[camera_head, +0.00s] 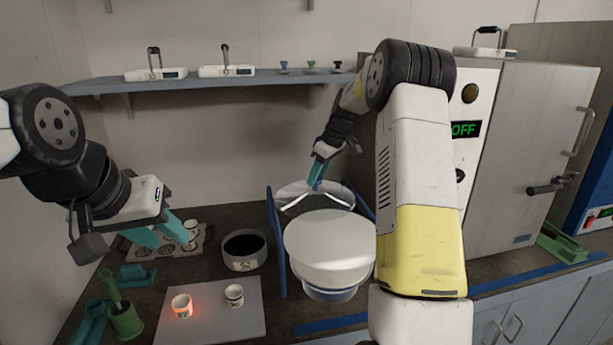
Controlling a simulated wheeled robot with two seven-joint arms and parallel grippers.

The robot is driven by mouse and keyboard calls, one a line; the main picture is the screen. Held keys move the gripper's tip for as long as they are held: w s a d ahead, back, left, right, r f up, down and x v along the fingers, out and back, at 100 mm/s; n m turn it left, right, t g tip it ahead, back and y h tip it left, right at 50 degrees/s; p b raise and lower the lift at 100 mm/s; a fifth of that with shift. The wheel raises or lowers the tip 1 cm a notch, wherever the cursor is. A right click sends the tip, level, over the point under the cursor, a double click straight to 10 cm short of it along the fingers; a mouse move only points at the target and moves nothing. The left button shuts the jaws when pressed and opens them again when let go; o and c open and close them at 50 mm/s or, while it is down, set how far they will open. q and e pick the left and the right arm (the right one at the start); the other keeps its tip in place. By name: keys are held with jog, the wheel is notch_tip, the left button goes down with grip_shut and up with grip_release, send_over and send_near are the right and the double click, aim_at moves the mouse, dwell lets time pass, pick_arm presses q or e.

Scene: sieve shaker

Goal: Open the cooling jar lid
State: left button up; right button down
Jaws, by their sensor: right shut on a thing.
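The cooling jar (328,265) stands at the middle of the bench, with a wide pale round top and a clear bluish lower part. A see-through round lid (328,196) is just behind and above it, between two blue uprights. My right gripper (317,184) has its teal fingers shut at the lid's top; the exact grip is small in the picture. I cannot tell whether the lid touches the jar. My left gripper (163,234) is open and empty, over the tray at the left.
A grey tray (203,243) with small cups lies under my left gripper. A dark-filled bowl (244,250) stands left of the jar. A glowing cup (181,306) and a white cup (234,295) stand on a grey mat (210,325). A furnace (520,150) reads OFF.

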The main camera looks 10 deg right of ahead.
aim_at(325, 193)
jog(key=c, duration=0.9)
grip_release()
jog(key=shift+v, duration=3.95)
jog(key=shift+s, duration=0.1)
jog(key=s+a+r+m+t, duration=0.15)
jog(key=s+r, duration=0.25)
jog(key=s, duration=0.5)
jog(key=s+a+r+m, duration=0.3)
jog(key=s+r, duration=0.1)
jog(key=s, duration=0.4)
jog(key=s+a+f+m, duration=0.1)
jog(key=s, duration=0.5)
jog(key=s+f+m+t, duration=0.1)
jog(key=s+f+m, duration=0.1)
jog(key=s, duration=0.5)
jog(key=s+a+f+m+h, duration=0.1)
jog(key=s, duration=0.6)
jog(key=shift+s+a+f+t, duration=0.25)
jog(key=shift+a+f+t, duration=0.1)
